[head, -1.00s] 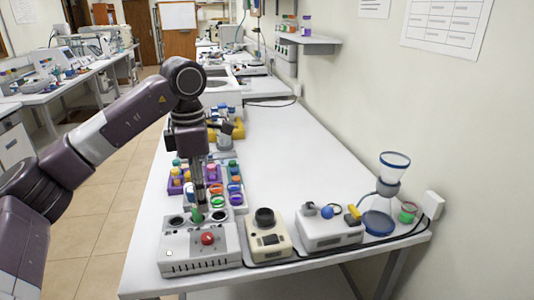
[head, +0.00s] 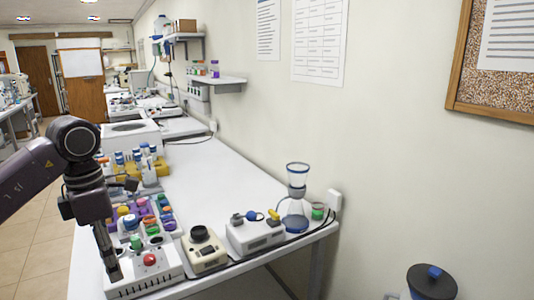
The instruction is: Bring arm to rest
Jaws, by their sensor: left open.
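My left arm comes in from the left, bent at its elbow, with its gripper (head: 112,270) pointing down. The gripper is open, with nothing seen between its fingers. It hangs in front of the left side of the white block device (head: 165,275) with a red button (head: 149,259). A green cap (head: 136,242) shows in the top of this device, to the right of the gripper and apart from it. My right gripper is not in view.
Colourful racks of capped vials (head: 140,210) stand behind the device. A beige device (head: 203,249), a white device (head: 254,236) and a glass funnel stand (head: 297,200) line the bench front. A black-lidded bin (head: 432,282) stands at lower right. The bench (head: 225,180) is clear behind them.

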